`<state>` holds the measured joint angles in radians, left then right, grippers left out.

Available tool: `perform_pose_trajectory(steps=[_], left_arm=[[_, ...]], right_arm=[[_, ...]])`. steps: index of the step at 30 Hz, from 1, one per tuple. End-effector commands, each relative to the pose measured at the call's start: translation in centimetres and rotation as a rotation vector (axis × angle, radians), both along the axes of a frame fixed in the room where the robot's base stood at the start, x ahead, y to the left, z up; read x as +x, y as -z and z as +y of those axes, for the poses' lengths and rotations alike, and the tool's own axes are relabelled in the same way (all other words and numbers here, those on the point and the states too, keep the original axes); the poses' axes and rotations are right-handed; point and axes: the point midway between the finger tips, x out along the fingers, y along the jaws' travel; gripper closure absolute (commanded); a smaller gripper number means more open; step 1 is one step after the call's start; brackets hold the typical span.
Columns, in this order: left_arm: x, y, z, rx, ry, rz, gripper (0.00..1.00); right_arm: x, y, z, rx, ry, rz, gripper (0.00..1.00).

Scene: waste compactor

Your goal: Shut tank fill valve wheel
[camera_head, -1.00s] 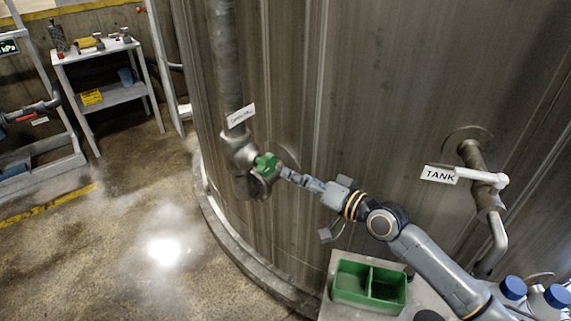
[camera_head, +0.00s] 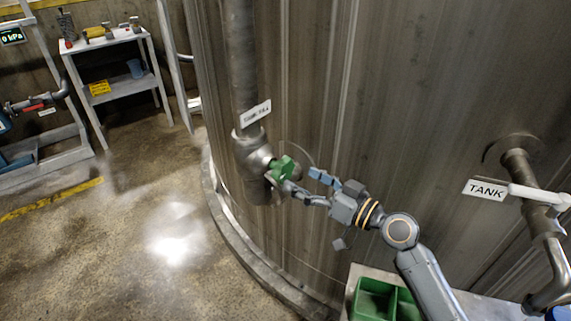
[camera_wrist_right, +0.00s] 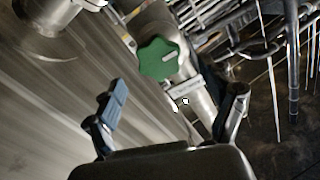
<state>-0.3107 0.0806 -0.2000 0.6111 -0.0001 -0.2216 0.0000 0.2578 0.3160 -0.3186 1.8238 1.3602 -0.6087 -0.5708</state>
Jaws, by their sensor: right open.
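The green tank fill valve wheel (camera_head: 284,168) sits on the grey valve body (camera_head: 251,150), beside the big tank's wall. A white label (camera_head: 256,113) is on the pipe above it. My right gripper (camera_head: 303,182) is open just to the right of the wheel. One finger appears close to the wheel's lower edge; I cannot tell whether it touches. My left gripper is not in view.
The TANK label (camera_head: 485,189) and a white-handled valve (camera_head: 540,195) are at the right. A green divided bin (camera_head: 372,301) stands below my right arm. A grey shelf (camera_head: 118,93) is at the back left. The floor left of the tank is clear.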

Motion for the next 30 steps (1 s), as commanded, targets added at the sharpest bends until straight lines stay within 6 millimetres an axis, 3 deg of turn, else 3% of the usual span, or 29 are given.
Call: perform_pose_trajectory(steps=[3, 9, 21, 30], left_arm=[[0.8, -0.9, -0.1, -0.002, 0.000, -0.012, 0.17], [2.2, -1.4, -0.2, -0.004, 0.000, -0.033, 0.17], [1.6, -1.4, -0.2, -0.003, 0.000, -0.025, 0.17], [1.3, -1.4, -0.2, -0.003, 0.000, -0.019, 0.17]], right_arm=[[1.5, -0.3, 1.9, 0.002, -0.001, 0.001, 0.17], [3.1, -0.1, 3.8, 0.001, 0.001, 0.000, 0.17], [3.6, 0.1, 4.4, -0.001, 0.001, -0.001, 0.17], [3.5, 0.1, 4.4, -0.002, 0.001, 0.000, 0.72]])
